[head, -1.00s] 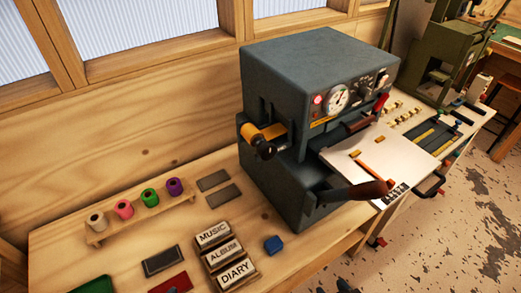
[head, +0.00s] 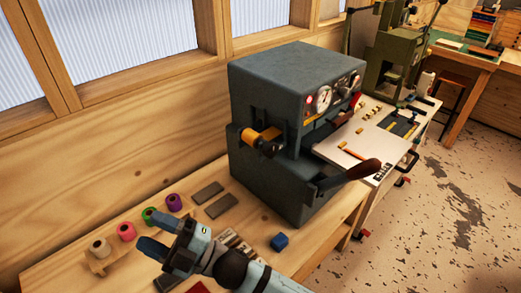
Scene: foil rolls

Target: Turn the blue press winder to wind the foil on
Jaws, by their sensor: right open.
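The blue-grey press (head: 270,85) stands on the bench in the middle of the head view. A gold foil roll (head: 250,135) sits on its left side. My right gripper (head: 154,231) is open and empty, low and left of the press, in front of the roll rack and well apart from the winder. Its arm covers part of the lettered blocks. My left gripper is not in view.
A wooden rack (head: 98,266) holds white, pink, green and purple rolls; my gripper partly hides it. Two grey plates (head: 215,199) and a blue block (head: 280,241) lie by the press. The press lever (head: 352,176) juts out front right. A green machine (head: 392,65) stands behind.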

